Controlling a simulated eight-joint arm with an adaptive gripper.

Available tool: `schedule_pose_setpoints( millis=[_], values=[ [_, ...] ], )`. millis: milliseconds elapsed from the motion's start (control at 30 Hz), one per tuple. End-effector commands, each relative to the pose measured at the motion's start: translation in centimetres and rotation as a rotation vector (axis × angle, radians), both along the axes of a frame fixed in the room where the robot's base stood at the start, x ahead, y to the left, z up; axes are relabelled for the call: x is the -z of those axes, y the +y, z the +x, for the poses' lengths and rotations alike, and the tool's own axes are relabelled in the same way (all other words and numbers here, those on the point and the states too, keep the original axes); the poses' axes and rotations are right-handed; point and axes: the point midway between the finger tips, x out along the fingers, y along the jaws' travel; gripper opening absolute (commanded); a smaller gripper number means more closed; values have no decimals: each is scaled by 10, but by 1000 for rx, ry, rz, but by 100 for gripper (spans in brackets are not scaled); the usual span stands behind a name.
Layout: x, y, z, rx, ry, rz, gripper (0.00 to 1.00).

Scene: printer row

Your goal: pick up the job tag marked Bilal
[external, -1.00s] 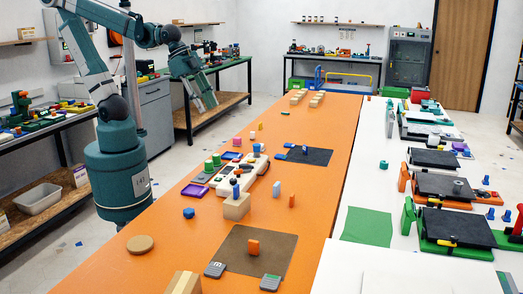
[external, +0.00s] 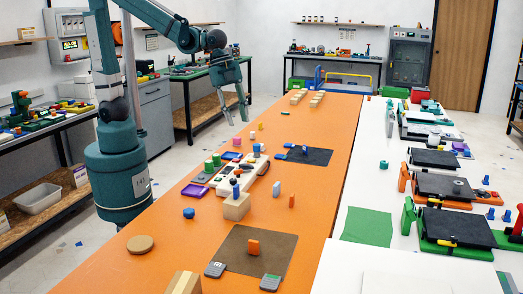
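Two small dark grey tag-like pieces lie at the near end of the orange table: a left one (external: 215,269) at the left corner of a brown mat, and a right one (external: 270,282) at the mat's near edge. Both carry light markings too small to read, so I cannot tell which thing is the Bilal tag. My gripper (external: 237,120) is in the air over the far left edge of the orange table, pointing down. Its two fingers are apart with nothing between them. It is far from both grey pieces.
The brown mat (external: 237,244) holds an orange block (external: 253,248). A wooden block (external: 236,207), a beige device (external: 238,178) and several small coloured pieces stand mid-table. A round wooden disc (external: 140,244) lies at the left edge.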

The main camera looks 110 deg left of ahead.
Motion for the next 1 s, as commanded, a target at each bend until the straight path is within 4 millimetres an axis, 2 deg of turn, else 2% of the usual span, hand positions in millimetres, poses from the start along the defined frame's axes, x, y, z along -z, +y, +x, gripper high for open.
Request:
schedule_pose_setpoints(
  millis=[467,1000],
  values=[
    [48,10,60,252,79,34,28],
    [121,23,119,550,153,41,28]
  ],
)
